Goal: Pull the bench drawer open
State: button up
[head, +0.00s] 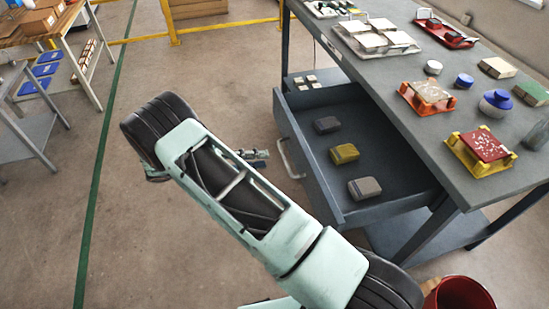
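The bench drawer (380,202) is dark grey-blue and stands pulled out from under the bench top (455,120) in the head view. Its inside shows, with a dark grey block (327,125), a yellow block (344,153) and a grey-brown block (364,188) lying apart on its floor. A light, bow-shaped handle (287,160) sits on the drawer's outer front. My gripper (262,155) shows only in part beyond my pale green arm, just left of the handle. It appears apart from the handle. Its fingers are too small and hidden to tell open from shut.
The bench top holds tile trays, an orange stand (427,97), a yellow stand with a red tile (486,147) and small jars. A red bucket (462,294) stands at the lower right. Shelving (70,50) stands far left.

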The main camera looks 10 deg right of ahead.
jog(key=shift+v, duration=1.75)
